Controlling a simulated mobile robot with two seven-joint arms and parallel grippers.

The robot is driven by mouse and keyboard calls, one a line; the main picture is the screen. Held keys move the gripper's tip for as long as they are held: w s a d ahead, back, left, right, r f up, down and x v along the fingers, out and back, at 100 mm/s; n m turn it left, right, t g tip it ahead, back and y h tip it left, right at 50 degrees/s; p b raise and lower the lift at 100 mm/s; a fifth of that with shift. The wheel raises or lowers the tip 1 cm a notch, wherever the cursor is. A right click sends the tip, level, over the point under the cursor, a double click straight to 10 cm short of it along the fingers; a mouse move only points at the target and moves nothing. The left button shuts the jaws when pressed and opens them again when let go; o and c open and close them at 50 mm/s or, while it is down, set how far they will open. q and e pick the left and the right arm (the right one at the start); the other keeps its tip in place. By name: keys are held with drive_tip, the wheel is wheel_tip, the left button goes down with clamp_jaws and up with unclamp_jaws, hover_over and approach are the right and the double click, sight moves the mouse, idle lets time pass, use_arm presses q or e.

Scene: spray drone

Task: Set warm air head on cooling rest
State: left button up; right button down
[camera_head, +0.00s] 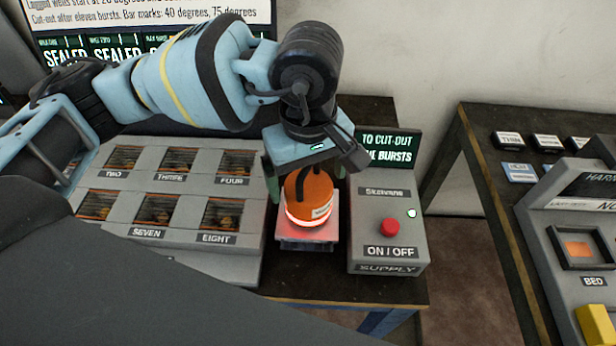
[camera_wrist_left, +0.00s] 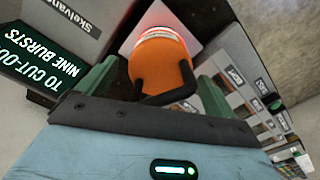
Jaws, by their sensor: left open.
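The warm air head (camera_head: 309,196) is an orange rounded body with a black handle and a glowing red-white rim at its lower end. It is on the cooling rest (camera_head: 307,244), a small grey block lit red between the grey well panel and the supply box. My left gripper (camera_head: 310,186) is above the head, with its green fingers on either side. In the left wrist view the orange head (camera_wrist_left: 162,62) lies between the open green fingers of the gripper (camera_wrist_left: 155,85), its black handle towards the palm. My right gripper is not seen.
A grey panel (camera_head: 150,262) with several labelled wells stands left. The supply box (camera_head: 388,230) with a red ON / OFF button stands close on the right, with a green sign (camera_head: 390,150) behind it. A second table (camera_head: 480,195) at right carries small labelled blocks and a machine.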

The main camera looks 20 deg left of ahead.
use_arm(q)
wheel_tip(320, 180, up, 11)
idle(0.4)
